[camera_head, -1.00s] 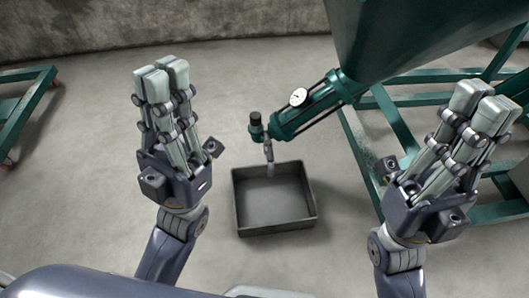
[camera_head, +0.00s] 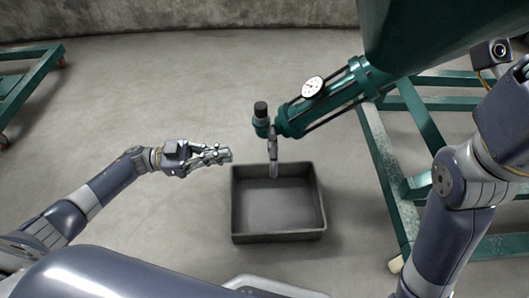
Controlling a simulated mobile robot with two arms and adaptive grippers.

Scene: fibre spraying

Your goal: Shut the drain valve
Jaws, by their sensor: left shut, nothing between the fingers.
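The drain valve (camera_head: 262,122) sits at the lower end of a green pipe assembly (camera_head: 320,105), above a dark tray (camera_head: 235,205) on the floor. It has a black cap on top and a grey lever-like piece (camera_head: 273,145) hanging down. A pale strip below that piece reaches towards the tray; I cannot tell whether it is a spout or liquid. My left gripper (camera_head: 225,156) is shut and empty, pointing right, left of the valve and apart from it, near the tray's back left corner. My right arm rises at the right; its fingers are outside the picture.
A round white gauge (camera_head: 312,87) sits on the pipe. A large green hopper (camera_head: 430,35) and its green frame (camera_head: 385,175) fill the right side. Another green frame (camera_head: 25,85) stands at the far left. The floor between is clear.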

